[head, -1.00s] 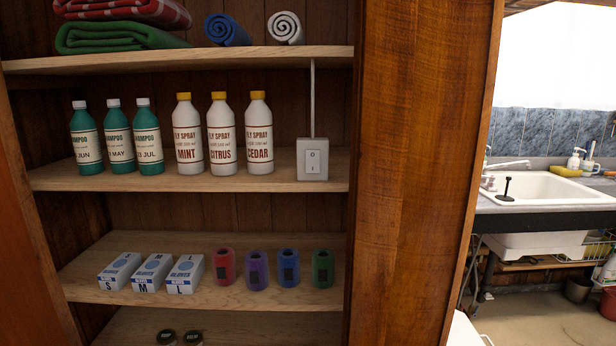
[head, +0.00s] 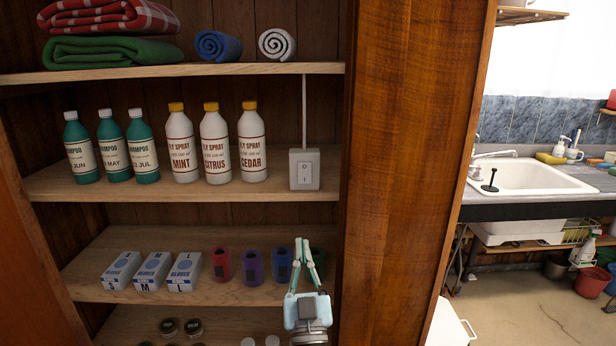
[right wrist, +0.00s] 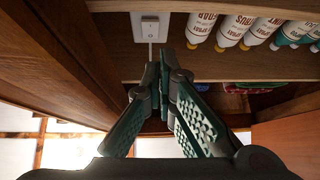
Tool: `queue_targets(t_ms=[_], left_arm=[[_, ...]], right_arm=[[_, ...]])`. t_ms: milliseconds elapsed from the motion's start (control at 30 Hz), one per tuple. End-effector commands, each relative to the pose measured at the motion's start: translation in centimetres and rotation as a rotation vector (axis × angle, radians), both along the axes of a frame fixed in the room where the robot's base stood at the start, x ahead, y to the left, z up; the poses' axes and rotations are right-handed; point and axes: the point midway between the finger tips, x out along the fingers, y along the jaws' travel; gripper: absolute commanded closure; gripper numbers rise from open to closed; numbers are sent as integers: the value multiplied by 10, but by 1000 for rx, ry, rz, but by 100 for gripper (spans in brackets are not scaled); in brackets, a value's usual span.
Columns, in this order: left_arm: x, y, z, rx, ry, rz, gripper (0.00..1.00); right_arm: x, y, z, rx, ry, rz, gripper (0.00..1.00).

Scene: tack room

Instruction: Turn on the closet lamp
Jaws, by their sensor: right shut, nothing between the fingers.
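The white switch box (head: 304,169) with a rocker marked O above and I below stands at the right end of the shelf with the bottles. A white cord (head: 304,110) runs up from it to the shelf above. The switch also shows in the right wrist view (right wrist: 150,28), upside down. My right gripper (head: 304,246) is shut and empty, pointing up, below the switch and in front of the lower shelf, hiding part of the green roll. It also fills the right wrist view (right wrist: 164,60), apart from the switch. No lamp shows. My left gripper is out of view.
Fly spray bottles (head: 217,144) stand just left of the switch, with green shampoo bottles (head: 143,147) further left. Glove boxes (head: 153,271) and coloured rolls (head: 253,268) are on the shelf below. The wooden cabinet side (head: 405,170) bounds the right.

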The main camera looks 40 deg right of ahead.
Motion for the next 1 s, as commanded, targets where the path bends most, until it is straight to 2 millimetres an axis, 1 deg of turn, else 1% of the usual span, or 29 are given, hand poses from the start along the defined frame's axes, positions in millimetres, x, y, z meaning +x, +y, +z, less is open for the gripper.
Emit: queue_targets(t_ms=[33,100,400,533,667,1000], left_arm=[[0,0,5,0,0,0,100],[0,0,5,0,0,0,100],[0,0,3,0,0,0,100],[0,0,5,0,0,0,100],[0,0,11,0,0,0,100],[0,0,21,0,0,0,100]], right_arm=[[-6,-3,17,8,-32,-18,100],[-12,-6,28,15,-59,-37,100],[-12,-7,29,16,-64,-42,100],[-9,-10,34,15,-65,-41,100],[3,-18,46,14,-64,-41,100],[49,-53,91,13,-64,-41,100]])
